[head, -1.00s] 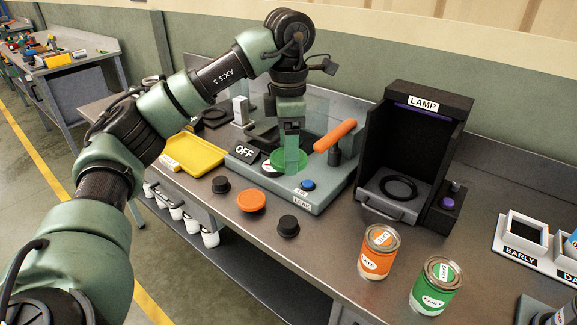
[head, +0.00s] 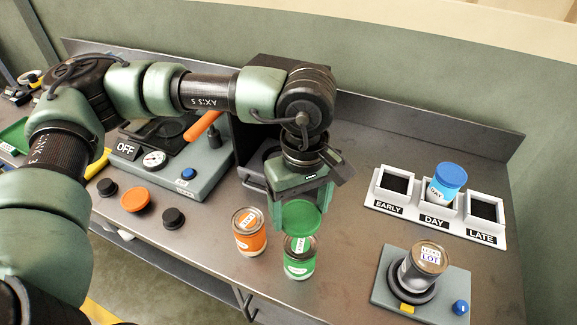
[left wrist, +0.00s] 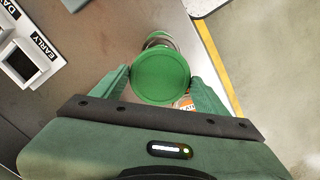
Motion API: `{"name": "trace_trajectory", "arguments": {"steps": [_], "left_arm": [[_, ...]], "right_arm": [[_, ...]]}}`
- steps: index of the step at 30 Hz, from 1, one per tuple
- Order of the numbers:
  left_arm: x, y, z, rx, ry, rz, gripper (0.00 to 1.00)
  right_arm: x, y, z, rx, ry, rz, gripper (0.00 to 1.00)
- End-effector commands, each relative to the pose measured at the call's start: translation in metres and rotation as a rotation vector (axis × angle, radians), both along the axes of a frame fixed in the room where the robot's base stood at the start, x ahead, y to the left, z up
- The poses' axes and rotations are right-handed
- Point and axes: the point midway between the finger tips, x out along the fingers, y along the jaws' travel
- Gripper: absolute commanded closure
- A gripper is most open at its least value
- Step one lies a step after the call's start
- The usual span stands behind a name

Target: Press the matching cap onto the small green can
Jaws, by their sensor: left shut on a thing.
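My left gripper (head: 302,208) is shut on a green cap (head: 301,217) and holds it level with its flat top showing. In the head view the cap hangs just above the small green can (head: 299,262), hiding part of its top; I cannot tell if they touch. In the left wrist view the cap (left wrist: 160,76) sits between the fingertips and covers most of the can, whose rim (left wrist: 158,38) shows beyond it. The can stands upright on the bench. My right gripper is not in view.
An orange can (head: 249,236) stands close to the left of the green can. A tray labelled EARLY, DAY, LATE (head: 434,222) holds a blue-lidded jar (head: 447,182). A grey can (head: 424,266) stands on a device at right.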

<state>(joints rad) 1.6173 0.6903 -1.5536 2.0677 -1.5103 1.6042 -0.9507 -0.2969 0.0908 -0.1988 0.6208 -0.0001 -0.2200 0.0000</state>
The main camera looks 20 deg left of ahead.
Motion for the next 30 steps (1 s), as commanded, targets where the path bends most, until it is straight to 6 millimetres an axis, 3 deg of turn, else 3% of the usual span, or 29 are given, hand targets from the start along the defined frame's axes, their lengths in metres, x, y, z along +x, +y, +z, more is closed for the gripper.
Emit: {"name": "trace_trajectory", "arguments": {"steps": [4,14,23,30], "left_arm": [[-0.010,-0.005,-0.003,0.001,0.001,-0.063,0.63],[-0.010,-0.005,-0.021,0.001,0.001,-0.064,0.63],[-0.011,-0.004,-0.051,0.001,0.001,-0.062,0.63],[-0.010,-0.005,-0.070,0.000,0.000,-0.062,0.63]], "right_arm": [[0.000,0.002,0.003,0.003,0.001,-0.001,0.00],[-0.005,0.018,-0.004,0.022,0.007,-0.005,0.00],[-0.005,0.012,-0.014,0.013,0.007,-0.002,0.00],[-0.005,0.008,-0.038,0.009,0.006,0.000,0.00]]}}
